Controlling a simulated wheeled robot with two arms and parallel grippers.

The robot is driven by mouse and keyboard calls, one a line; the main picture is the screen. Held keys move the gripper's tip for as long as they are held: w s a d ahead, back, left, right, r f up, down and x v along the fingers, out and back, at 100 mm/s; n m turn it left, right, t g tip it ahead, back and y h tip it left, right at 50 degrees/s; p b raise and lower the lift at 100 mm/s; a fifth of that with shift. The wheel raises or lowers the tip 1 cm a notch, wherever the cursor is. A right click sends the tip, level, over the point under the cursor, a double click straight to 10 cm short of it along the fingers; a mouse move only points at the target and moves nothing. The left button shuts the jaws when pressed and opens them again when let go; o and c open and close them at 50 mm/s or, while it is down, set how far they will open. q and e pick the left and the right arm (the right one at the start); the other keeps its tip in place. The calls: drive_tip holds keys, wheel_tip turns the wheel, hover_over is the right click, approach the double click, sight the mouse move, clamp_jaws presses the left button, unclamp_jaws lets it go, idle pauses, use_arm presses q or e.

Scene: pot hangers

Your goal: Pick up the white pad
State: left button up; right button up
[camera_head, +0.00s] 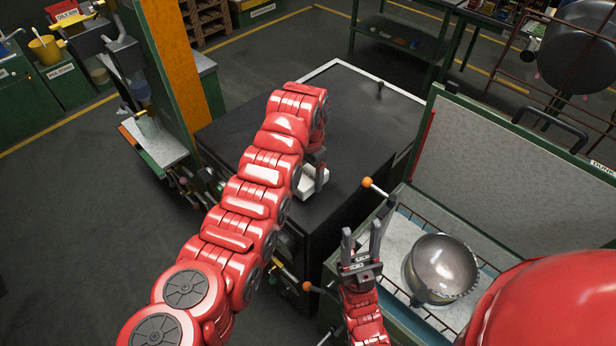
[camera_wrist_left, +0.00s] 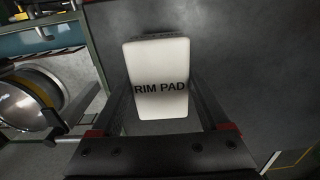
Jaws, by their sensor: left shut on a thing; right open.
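The white pad (camera_head: 311,184) is a small rounded block over the dark cabinet top, partly hidden by my left arm. In the left wrist view the pad (camera_wrist_left: 158,62) faces the camera and reads "RIM PAD". My left gripper (camera_head: 318,171) is shut on the pad, with a finger on each side of it. I cannot tell whether the pad touches the cabinet top.
The black cabinet top (camera_head: 352,110) is mostly clear. The metal pot sits in an open green-edged case (camera_head: 420,195) with a raised lid. An orange-knobbed lever (camera_head: 368,182) sticks out near the case. A green and orange post (camera_head: 172,75) stands left of the cabinet.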

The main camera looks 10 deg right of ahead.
use_arm(q)
drive_tip(key=s+p, duration=0.1)
drive_tip(key=s, duration=0.1)
drive_tip(key=s+r+p, duration=0.1)
drive_tip(key=s+p, duration=0.3)
drive_tip(key=s, duration=0.1)
drive_tip(key=shift+s+a+r, duration=0.1)
drive_tip(key=shift+a+r, duration=0.05)
drive_tip(key=s+p, duration=0.1)
drive_tip(key=s, duration=0.7)
drive_tip(key=shift+a+r, duration=0.25)
drive_tip(key=shift+a, duration=0.05)
drive_tip(key=shift+s, duration=0.1)
